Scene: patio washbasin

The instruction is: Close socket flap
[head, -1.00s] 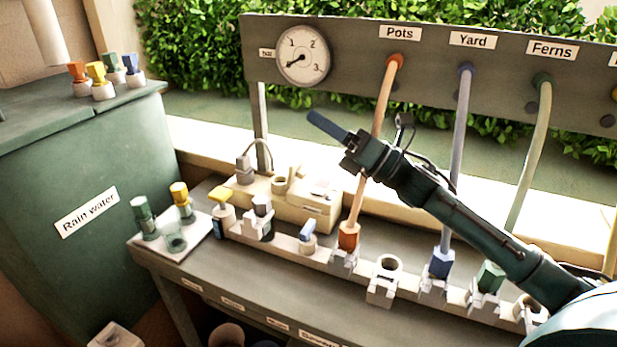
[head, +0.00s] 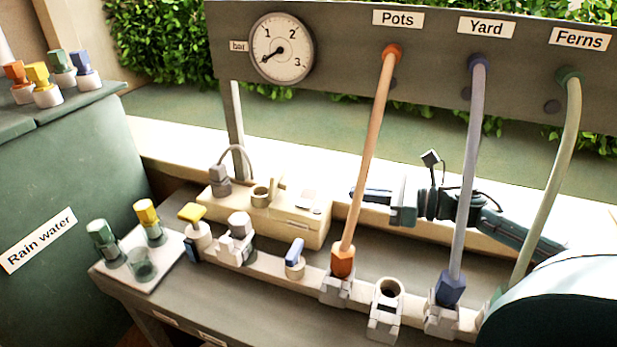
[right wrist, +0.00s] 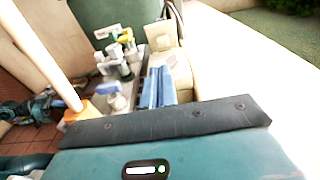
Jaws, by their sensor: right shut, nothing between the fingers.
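The beige socket box (head: 300,228) stands on the bench's back part. On its top is a round socket (head: 261,196) with a small flap (head: 277,187) that looks raised beside it. My right gripper (head: 368,194) is shut and empty. It is to the right of the box, behind the orange hose, apart from the flap. Its blue fingers (right wrist: 156,88) point toward the box in the right wrist view. My left gripper is not in the head view.
The orange hose (head: 368,150) and the Yard hose (head: 468,180) run down in front of my right arm. A grey plug (head: 219,181) with a looped cable is at the box's left. Taps and couplings line the front rail. The ledge behind is clear.

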